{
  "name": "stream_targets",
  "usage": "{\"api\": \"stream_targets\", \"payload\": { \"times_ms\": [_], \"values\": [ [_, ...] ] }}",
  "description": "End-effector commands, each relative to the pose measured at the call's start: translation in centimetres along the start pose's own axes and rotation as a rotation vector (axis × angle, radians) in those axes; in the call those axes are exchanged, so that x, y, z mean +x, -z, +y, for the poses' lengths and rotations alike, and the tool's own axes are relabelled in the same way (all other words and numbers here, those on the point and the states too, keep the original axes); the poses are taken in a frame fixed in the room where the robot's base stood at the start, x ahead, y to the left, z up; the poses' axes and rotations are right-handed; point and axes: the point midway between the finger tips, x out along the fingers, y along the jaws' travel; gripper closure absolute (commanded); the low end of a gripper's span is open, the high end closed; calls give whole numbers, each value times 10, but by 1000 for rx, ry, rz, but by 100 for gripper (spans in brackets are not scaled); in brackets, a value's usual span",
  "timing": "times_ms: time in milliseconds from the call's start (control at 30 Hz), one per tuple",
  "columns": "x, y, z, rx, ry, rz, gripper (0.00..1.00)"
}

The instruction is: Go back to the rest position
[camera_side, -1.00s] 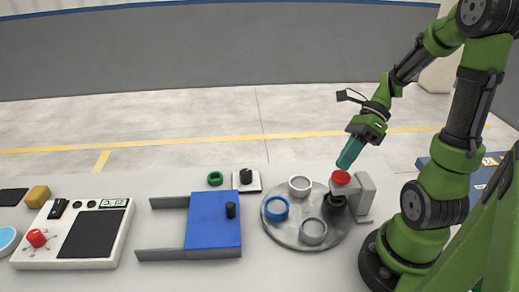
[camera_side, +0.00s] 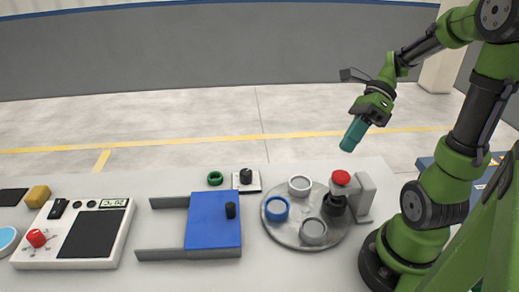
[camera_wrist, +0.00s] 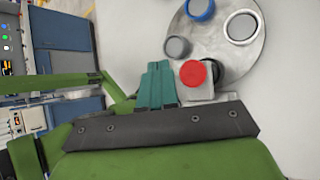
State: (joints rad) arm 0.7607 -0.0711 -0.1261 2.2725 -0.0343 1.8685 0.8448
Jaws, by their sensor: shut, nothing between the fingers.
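My gripper (camera_side: 349,147) is shut and empty, its teal fingers together. In the side view it hangs in the air above and beyond the red button (camera_side: 341,177) on the grey press stand (camera_side: 366,196), clear of it. In the wrist view the shut fingers (camera_wrist: 158,68) point toward the table, just left of the red button (camera_wrist: 193,73).
A round grey plate (camera_side: 285,236) carries a blue ring (camera_side: 276,208) and white and grey rings. The air around my gripper is free.

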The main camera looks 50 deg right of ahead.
Motion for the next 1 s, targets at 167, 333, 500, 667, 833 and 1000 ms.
{"api": "stream_targets", "payload": {
  "times_ms": [167,333,500,667,833,1000],
  "values": [
    [0,0,0,0,0,0,100],
    [0,0,0,0,0,0,100],
    [0,1,-1,-22,4,4,100],
    [3,16,-15,-252,83,93,100],
    [12,10,-23,-843,211,356,100],
    [21,-33,-12,-1570,331,665,100]
  ]
}}
